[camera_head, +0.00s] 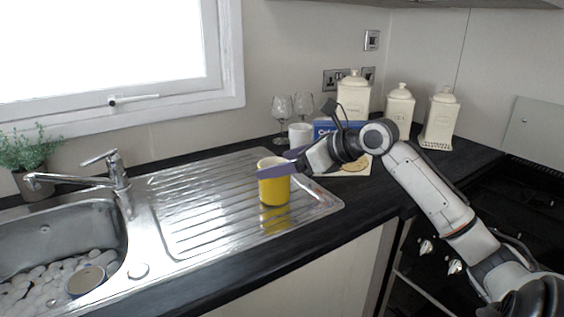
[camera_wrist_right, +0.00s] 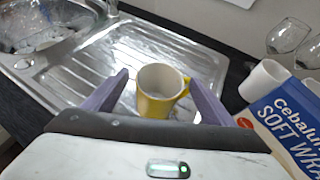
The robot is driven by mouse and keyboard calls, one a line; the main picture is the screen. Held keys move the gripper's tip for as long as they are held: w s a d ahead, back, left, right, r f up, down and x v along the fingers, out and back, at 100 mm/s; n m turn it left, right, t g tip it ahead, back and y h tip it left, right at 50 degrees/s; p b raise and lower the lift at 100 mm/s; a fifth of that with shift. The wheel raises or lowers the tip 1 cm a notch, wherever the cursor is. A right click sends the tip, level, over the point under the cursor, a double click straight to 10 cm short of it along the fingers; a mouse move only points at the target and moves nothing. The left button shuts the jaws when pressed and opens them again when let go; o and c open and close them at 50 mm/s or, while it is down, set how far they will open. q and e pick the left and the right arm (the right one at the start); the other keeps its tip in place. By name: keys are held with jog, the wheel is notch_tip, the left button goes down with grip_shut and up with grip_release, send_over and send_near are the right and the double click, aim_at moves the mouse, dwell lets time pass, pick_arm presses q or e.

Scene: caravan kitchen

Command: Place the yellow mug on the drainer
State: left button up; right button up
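The yellow mug (camera_head: 274,190) stands upright on the ribbed steel drainer (camera_head: 190,221), near its right end. In the right wrist view the mug (camera_wrist_right: 155,104) shows its pale inside, with its handle toward the upper right. My right gripper (camera_head: 271,163) has its purple fingers on either side of the mug near rim height. In the right wrist view the gripper (camera_wrist_right: 159,78) is open, with gaps between each finger and the mug. My left gripper is not in view.
A white mug (camera_head: 299,135), wine glasses (camera_head: 282,116) and a blue box (camera_head: 324,127) stand behind the gripper. Cream canisters (camera_head: 399,109) line the back. The sink (camera_head: 118,241) and tap (camera_head: 118,176) are left. Most of the drainer left of the mug is clear.

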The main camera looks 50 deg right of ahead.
jog(key=v, duration=1.2)
jog(key=shift+r, duration=0.1)
